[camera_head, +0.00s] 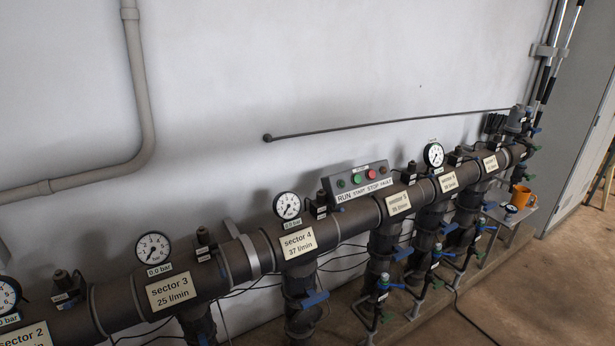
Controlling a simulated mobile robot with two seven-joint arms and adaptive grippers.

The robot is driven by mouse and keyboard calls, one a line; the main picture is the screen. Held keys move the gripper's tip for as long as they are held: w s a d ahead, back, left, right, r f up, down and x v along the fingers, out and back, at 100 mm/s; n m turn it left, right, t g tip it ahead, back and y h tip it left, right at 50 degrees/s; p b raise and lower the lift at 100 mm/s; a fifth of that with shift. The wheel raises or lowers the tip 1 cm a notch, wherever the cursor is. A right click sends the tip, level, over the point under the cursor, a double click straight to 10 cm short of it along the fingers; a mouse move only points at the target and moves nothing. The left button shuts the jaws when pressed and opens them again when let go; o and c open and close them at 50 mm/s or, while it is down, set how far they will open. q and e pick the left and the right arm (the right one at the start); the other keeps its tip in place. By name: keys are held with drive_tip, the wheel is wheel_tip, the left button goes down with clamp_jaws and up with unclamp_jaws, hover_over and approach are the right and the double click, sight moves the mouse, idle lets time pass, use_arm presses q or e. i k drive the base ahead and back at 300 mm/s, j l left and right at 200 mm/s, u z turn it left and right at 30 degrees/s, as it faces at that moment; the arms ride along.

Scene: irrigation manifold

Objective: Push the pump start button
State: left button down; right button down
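A grey control box (331,187) sits behind the big manifold pipe, near the middle of the view. Its front label reads RUN, START, STOP, FAULT from left to right. The green start button (357,178) is second from the left, above the word START. The red stop button (370,174) is just to its right. A dark lamp (341,183) is at the RUN end, and another dark lamp (383,169) is at the FAULT end. Nothing covers the buttons. Neither of my grippers is in view.
The manifold pipe (360,214) runs diagonally in front of the box, with gauges such as the sector 4 gauge (287,205) and black fittings standing up from it. Blue-handled valves hang below. An orange mug (521,196) stands on a small shelf at right.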

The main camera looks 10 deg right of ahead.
sight(356, 178)
drive_tip(key=i+l+u, duration=0.15)
drive_tip(key=l+u, duration=0.3)
drive_tip(key=i+l+u, duration=0.1)
drive_tip(key=l+u, duration=0.75)
drive_tip(key=l, duration=0.6)
drive_tip(key=k+l+u, duration=0.1)
drive_tip(key=l, duration=1.95)
